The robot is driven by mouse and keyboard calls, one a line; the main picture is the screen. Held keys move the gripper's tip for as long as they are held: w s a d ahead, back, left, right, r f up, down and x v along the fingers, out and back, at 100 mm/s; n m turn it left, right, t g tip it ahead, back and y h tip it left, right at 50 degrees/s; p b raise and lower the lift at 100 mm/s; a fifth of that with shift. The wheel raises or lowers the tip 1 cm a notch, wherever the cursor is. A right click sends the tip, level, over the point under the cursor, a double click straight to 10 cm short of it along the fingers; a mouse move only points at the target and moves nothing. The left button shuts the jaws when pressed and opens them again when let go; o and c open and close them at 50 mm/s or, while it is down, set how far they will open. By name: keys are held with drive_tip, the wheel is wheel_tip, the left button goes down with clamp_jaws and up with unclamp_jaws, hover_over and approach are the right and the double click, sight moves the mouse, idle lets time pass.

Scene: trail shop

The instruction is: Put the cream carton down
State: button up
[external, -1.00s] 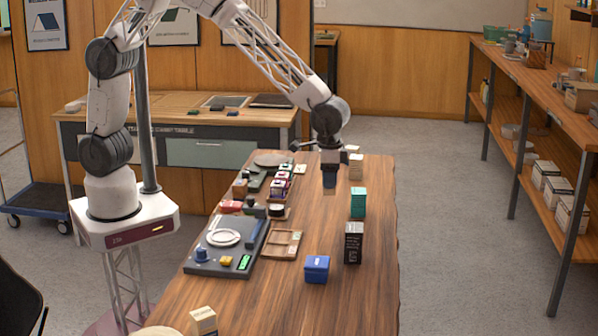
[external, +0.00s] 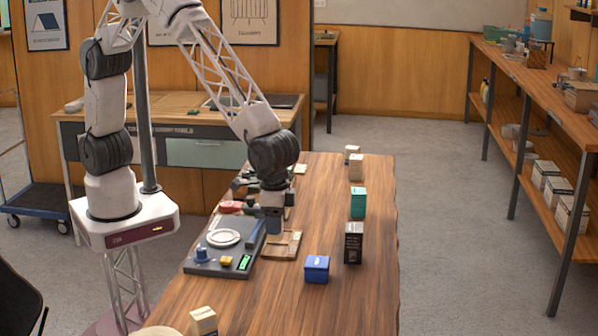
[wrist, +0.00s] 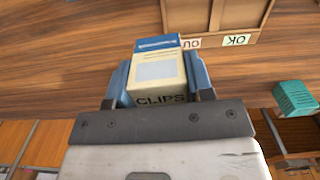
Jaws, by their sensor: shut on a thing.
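My gripper (wrist: 160,85) is shut on the cream carton (wrist: 158,68), which has a blue top band and the word CLIPS on its side. Blue fingers press it from both sides in the wrist view. In the external view my gripper (external: 272,222) points down just beyond the shallow wooden tray (external: 283,246), right of the dark scale board. The carton cannot be made out clearly there, so I cannot tell whether it touches the table. The tray also shows in the wrist view (wrist: 172,18), ahead of the carton, with OK and another label on its edge.
A dark board (external: 208,265) with a white round plate lies to the left. A blue box (external: 317,269), a black carton (external: 353,243) and a teal carton (external: 358,203) stand to the right. Another cream carton (external: 204,321) stands at the front. The table's right side has bare wood.

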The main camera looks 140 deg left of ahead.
drive_tip(key=shift+m, duration=0.3)
drive_tip(key=d, duration=0.6)
drive_tip(key=w+d+f, duration=0.1)
drive_tip(key=d, duration=1.1)
drive_tip(key=shift+w+d+f, duration=0.15)
drive_tip(key=shift+d+f, duration=0.05)
drive_tip(key=shift+d, duration=0.1)
drive_tip(key=shift+w, duration=0.15)
drive_tip(key=w, duration=0.5)
drive_tip(key=w+f, duration=0.1)
drive_tip(key=w, duration=0.9)
drive_tip(key=shift+w+f, duration=0.3)
drive_tip(key=shift+w, duration=0.1)
drive_tip(key=shift+f, duration=0.1)
drive_tip(key=shift+f, duration=1.65)
drive_tip(key=shift+f, duration=0.15)
drive_tip(key=o, duration=0.9)
